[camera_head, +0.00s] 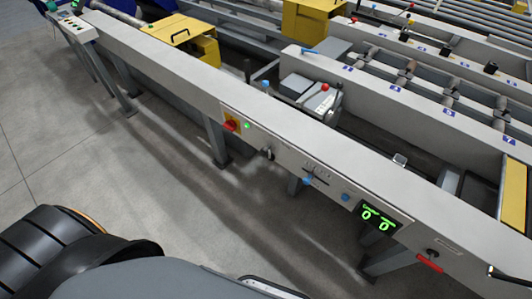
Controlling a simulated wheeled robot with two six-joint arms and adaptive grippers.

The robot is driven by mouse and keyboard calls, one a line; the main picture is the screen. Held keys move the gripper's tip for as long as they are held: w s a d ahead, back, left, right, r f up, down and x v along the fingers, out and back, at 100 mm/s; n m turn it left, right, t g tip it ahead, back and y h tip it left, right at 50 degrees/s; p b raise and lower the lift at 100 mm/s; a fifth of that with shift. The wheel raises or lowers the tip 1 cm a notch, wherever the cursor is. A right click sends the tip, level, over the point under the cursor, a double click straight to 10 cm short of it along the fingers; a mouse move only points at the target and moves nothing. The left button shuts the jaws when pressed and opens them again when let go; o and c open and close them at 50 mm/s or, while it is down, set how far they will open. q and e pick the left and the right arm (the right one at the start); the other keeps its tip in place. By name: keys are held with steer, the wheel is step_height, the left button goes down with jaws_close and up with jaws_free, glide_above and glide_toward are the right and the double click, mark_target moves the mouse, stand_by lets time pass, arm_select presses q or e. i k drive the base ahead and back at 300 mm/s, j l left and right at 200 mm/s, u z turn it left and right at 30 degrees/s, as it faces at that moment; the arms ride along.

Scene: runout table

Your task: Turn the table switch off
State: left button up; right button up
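The front panel of the runout table (165,70) runs diagonally from upper left to lower right. A black knob (267,154) is further right. Which of these is the table switch is not labelled legibly. Neither gripper shows; only dark rounded parts of my own body are at the lower left and bottom.
Blue buttons (346,197) and a red handle (430,264) are on the same panel. A grey control box with a red knob (325,87) stands behind the table's edge. Yellow covers (180,30) are at the back. The grey floor (110,150) in front is clear.

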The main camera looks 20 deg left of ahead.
mark_target(231, 125)
steer(key=i+j+z, duration=0.1)
steer(key=j, duration=2.05)
steer(key=i+j+z, duration=0.1)
steer(key=j, duration=2)
